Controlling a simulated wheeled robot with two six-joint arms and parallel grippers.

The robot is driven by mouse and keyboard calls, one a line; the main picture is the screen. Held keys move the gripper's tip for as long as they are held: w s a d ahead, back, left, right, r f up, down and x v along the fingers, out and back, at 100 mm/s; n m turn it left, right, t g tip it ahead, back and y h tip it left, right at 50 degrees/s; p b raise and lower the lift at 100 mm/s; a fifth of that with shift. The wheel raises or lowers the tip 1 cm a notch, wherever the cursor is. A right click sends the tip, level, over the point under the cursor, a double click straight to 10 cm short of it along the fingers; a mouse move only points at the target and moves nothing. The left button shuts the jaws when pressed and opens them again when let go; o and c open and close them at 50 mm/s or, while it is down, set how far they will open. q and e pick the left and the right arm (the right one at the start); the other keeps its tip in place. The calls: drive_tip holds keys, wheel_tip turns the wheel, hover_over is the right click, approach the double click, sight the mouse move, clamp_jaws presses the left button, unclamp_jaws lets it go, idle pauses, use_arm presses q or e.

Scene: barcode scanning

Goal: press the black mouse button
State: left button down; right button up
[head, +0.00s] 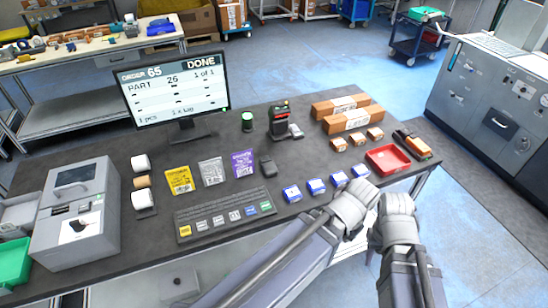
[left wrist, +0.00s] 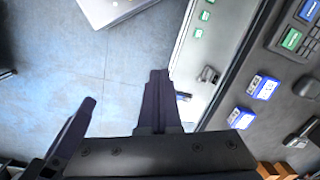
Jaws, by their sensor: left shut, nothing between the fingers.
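The black mouse (head: 268,166) lies on the dark desk in the head view, right of the purple packet. A dark rounded object at the right edge of the left wrist view looks like the same mouse (left wrist: 308,88). My left gripper (head: 350,208) is over the desk's front right edge, well to the lower right of the mouse and apart from it.
The keypad (head: 225,217) lies left of the mouse at the front. Several blue boxes (head: 314,187) sit between the mouse and my grippers. A red tray (head: 388,160), a monitor (head: 172,92), a scanner in its stand (head: 280,117) and a printer (head: 75,220) stand around the desk.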

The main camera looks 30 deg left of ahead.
use_arm(q)
drive_tip(key=shift+a, duration=0.1)
drive_tip(key=w+a+n+t+h, duration=0.2)
drive_tip(key=w+a+n, duration=0.15)
drive_tip(key=w, duration=0.45)
wheel_tip(320, 180, up, 4)
drive_tip(key=n+t+b, duration=0.3)
drive_tip(key=n+t, duration=0.5)
drive_tip(key=n, duration=0.2)
hover_over(265, 161)
drive_tip(key=shift+m+y, duration=0.25)
drive_tip(key=shift+y, duration=0.15)
drive_tip(key=shift+f, duration=0.2)
wheel_tip(265, 161, down, 8)
drive_tip(key=b, duration=0.8)
drive_tip(key=shift+f, duration=0.25)
drive_tip(key=shift+f+b, duration=0.1)
drive_tip(key=shift+b, duration=0.2)
